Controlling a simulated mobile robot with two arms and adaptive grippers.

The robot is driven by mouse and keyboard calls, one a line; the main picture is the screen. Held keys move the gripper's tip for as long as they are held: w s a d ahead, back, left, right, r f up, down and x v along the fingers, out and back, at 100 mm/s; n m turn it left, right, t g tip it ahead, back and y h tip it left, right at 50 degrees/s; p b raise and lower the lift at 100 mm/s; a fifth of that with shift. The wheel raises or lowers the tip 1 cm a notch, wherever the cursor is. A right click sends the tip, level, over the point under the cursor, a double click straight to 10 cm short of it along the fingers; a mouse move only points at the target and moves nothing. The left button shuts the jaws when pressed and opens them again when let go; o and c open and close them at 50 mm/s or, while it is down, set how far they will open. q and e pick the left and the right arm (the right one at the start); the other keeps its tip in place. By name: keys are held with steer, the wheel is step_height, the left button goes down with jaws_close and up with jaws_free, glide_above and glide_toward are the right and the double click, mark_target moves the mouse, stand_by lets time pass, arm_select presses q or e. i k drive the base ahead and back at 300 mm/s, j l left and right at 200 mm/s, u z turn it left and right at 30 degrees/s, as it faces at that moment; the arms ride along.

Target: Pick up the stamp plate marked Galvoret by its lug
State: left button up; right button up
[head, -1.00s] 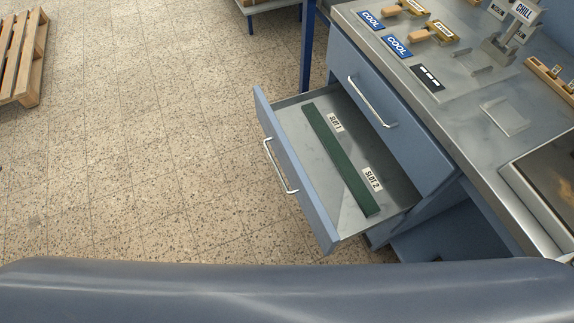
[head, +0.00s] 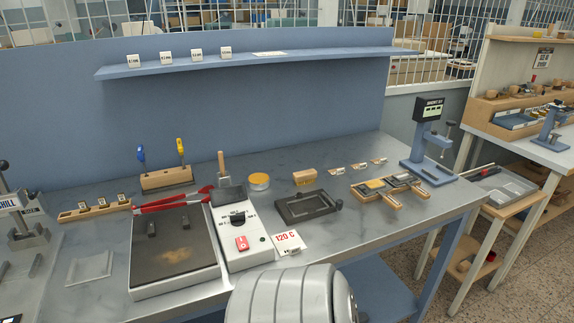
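I cannot read the name Galvoret on anything in the head view, so I cannot tell which piece is that stamp plate. Small pieces sit in a wooden rack (head: 390,190) at the right of the bench, their markings too small to read. Two small dark upright pieces stand on the hot plate (head: 172,262). A wooden holder (head: 80,214) at the left carries several small labelled pieces. Neither of my grippers is in view; a rounded grey part of my own body shows at the bottom.
The steel bench (head: 330,240) runs across the view. A blue shelf (head: 300,60) is above.

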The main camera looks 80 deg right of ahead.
mark_target(377, 185)
steer(key=z, duration=3.35)
